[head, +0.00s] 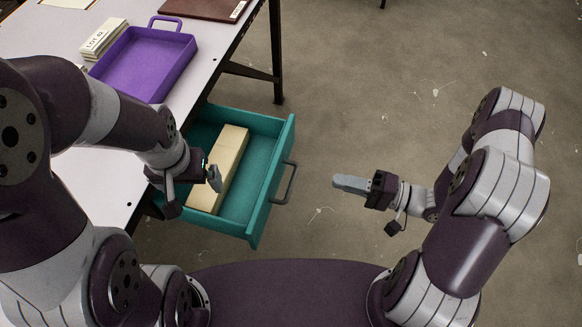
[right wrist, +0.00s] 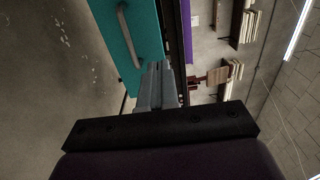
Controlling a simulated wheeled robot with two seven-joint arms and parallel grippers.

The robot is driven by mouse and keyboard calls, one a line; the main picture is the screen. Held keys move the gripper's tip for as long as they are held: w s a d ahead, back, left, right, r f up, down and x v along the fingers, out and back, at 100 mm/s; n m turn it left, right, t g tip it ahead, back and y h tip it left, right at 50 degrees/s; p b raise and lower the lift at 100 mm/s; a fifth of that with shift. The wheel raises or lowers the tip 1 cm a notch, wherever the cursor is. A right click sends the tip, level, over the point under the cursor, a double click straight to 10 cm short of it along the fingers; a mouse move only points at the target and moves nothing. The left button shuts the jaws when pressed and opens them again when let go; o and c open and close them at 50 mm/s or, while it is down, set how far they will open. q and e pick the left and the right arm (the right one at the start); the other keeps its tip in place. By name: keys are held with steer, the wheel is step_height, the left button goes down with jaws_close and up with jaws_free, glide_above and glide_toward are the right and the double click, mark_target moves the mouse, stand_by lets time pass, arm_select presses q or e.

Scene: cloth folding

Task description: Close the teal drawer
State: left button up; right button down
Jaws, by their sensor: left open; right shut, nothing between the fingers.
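The teal drawer (head: 272,181) stands pulled out from under the white table in the head view, with a grey bar handle (head: 285,183) on its front. A long cream block (head: 222,165) lies inside it. My left gripper (head: 213,178) is open above the drawer, over the block. My right gripper (head: 350,184) is shut and empty, to the right of the handle and apart from it, pointing toward the drawer front. In the right wrist view the drawer front (right wrist: 112,30) and handle (right wrist: 127,38) show beyond the shut fingers (right wrist: 157,88).
The white table (head: 92,190) carries a purple tray (head: 145,62), a stack of cream blocks (head: 103,38) and a brown board (head: 205,8). A dark table leg (head: 276,50) stands behind the drawer. The concrete floor (head: 400,90) right of the drawer is mostly clear.

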mark_target(276, 166)
steer(key=b+x, duration=0.2)
steer(key=x, duration=1)
steer(key=shift+w+a+f, duration=0.1)
steer(key=shift+w+a, duration=0.05)
steer(key=shift+a, duration=0.25)
steer(key=shift+a, duration=0.1)
steer(key=shift+w+a, duration=0.15)
steer(key=shift+a, duration=0.45)
steer(key=p+x, duration=0.1)
steer(key=x, duration=0.8)
steer(key=shift+w+a, duration=0.1)
steer(key=shift+a, duration=0.25)
steer(key=b+x, duration=0.1)
steer(key=x, duration=1.1)
steer(key=shift+f, duration=0.1)
steer(key=shift+w+a, duration=0.15)
steer(key=shift+r, duration=0.25)
steer(key=shift+a, duration=0.1)
